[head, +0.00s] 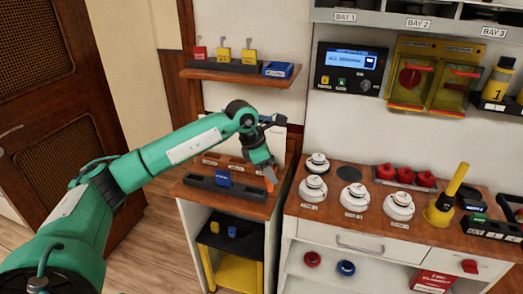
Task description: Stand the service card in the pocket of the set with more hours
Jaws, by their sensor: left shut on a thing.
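My left gripper (267,178) reaches over the small wooden-topped cabinet (235,205) from the left. It points down and is shut on a small orange piece (271,175), mostly hidden by the fingers. I cannot tell whether this piece is the service card. A white upright panel (278,140) stands behind the gripper, partly covered by the arm. I cannot make out any hour readings or tell which pocket belongs to which set. My right gripper is not in view.
A black holder with a blue block (223,179) lies on the cabinet, left of the gripper. A wall shelf (240,77) holds red and yellow padlock-like items and a blue tray (278,70).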

